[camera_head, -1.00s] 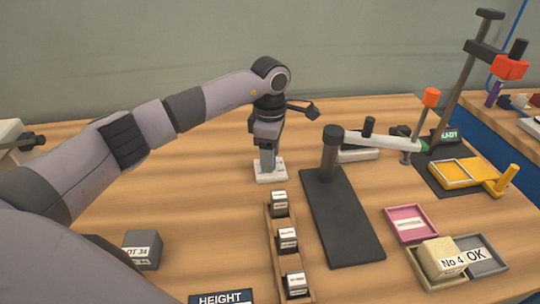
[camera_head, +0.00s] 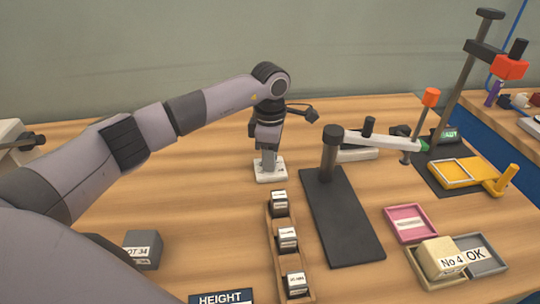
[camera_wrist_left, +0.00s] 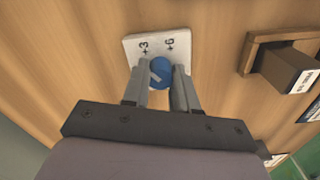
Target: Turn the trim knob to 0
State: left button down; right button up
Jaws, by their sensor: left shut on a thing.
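The trim knob (camera_wrist_left: 161,73) is a round blue knob on a white plate (camera_wrist_left: 143,41) in the left wrist view. The plate shows the marks +3 and +6 on its far side; the rest of its scale is hidden by my fingers. A pale line shows on the knob, but its exact setting is unclear. My left gripper (camera_wrist_left: 159,84) is shut on the knob, one finger on each side. In the head view my left gripper (camera_head: 268,160) points down onto the white plate (camera_head: 271,175), and the knob is hidden there. My right gripper is in neither view.
A wooden rack (camera_head: 272,245) with several labelled blocks stands just in front of the plate. A dark stand (camera_head: 345,220) with a white arm is to the right. A grey block (camera_head: 142,250) lies at left front. Trays (camera_head: 486,262) sit at right front.

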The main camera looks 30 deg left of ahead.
pick_arm(q)
jog(key=n+p, duration=0.1)
jog(key=n, duration=0.3)
jog(key=shift+n, duration=0.4)
jog(key=n+p, duration=0.1)
jog(key=n, duration=0.4)
jog(key=shift+n, duration=0.3)
jog(key=c, duration=0.9)
grip_release()
jog(key=shift+r, duration=3.55)
